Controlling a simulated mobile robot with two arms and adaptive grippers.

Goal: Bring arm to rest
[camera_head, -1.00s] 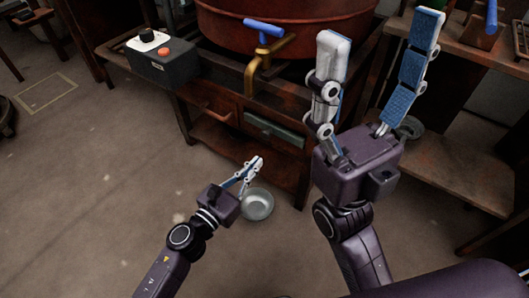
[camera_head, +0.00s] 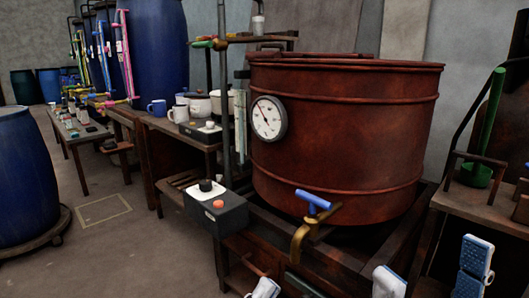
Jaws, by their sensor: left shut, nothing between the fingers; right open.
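My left gripper (camera_head: 265,288) shows only as white fingertips at the bottom edge, below the brass tap. Its fingers are together with nothing between them. My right gripper (camera_head: 432,266) is at the lower right, with its two fingers wide apart and empty. One finger shows its white back and the other its blue pad. Both arms and the gripper bodies are below the picture and hidden. The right gripper's fingers stand in front of the lower right part of the vat's stand.
A large rust-red vat (camera_head: 340,140) with a dial gauge (camera_head: 268,118) and a blue-handled brass tap (camera_head: 305,232) fills the middle. A control box (camera_head: 216,212) sits left of the tap. A side bench (camera_head: 470,203) stands right. Floor at left is clear beside a blue barrel (camera_head: 22,180).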

